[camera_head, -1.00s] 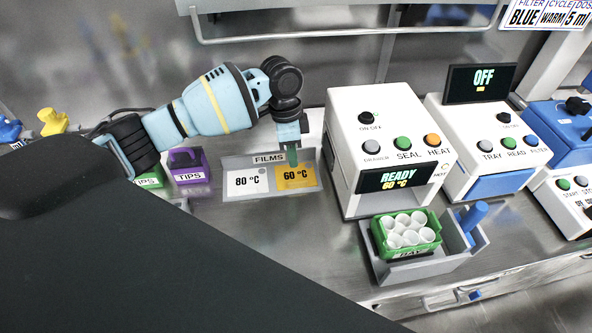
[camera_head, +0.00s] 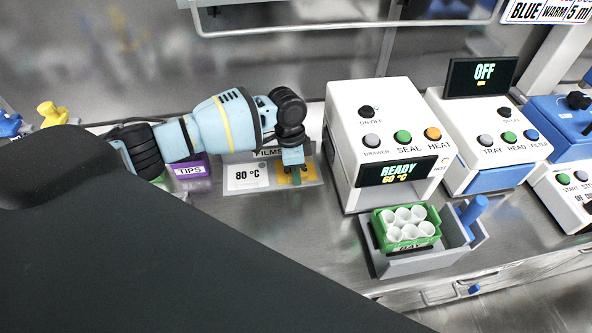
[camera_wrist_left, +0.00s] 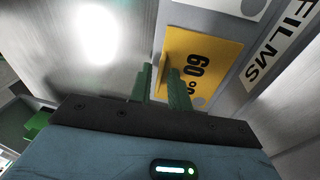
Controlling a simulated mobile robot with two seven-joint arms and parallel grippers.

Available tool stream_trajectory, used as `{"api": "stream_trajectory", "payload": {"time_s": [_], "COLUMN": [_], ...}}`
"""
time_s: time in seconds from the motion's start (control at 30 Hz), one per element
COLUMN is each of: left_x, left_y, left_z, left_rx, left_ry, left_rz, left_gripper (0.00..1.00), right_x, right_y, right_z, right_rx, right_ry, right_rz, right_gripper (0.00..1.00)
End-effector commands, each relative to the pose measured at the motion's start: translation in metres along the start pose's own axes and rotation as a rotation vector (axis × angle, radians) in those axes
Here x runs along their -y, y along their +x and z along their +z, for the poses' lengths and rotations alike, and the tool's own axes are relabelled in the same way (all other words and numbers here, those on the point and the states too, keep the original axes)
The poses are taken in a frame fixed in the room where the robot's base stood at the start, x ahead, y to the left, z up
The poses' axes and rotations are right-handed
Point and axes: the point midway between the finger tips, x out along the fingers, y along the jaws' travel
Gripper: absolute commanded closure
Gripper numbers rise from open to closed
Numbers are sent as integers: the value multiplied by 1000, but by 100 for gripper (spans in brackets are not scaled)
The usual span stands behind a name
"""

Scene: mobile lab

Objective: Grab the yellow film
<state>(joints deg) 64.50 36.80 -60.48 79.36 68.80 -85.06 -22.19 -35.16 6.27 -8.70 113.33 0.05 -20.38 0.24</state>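The yellow film (camera_head: 283,181), marked 60 °C, lies in the films holder (camera_head: 238,187) beside the white 80 °C film (camera_head: 243,177). In the left wrist view the yellow film (camera_wrist_left: 217,55) fills the upper middle, its lower end partly hidden by a finger. My left gripper (camera_head: 296,178) points down at the yellow film. Its green fingers (camera_wrist_left: 162,82) show close together at the film's edge, one over the yellow surface and one beside it. Whether they pinch the film I cannot tell. My right gripper is not in view.
A white sealing machine (camera_head: 345,145) reading READY 60 °C stands right of the holder. A green rack (camera_head: 409,243) of white tubes sits in front of it. A purple tips box (camera_head: 192,171) is left of the holder.

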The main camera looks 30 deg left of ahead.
Motion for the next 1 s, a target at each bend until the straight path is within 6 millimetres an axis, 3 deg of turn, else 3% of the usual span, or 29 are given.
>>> {"api": "stream_trajectory", "payload": {"time_s": [0.17,0.33,0.8,1.0], "left_x": [0,0,0,-3], "left_y": [0,-1,-1,-25], "left_z": [0,0,0,-4], "left_rx": [-1,-1,-1,-5], "left_ry": [0,0,0,1], "left_rz": [-1,-1,0,-3], "left_gripper": [81,100,100,100], "right_x": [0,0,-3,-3], "right_y": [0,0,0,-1], "right_z": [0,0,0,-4], "right_rx": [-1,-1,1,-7], "right_ry": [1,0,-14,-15], "right_rz": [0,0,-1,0], "right_gripper": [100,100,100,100]}}
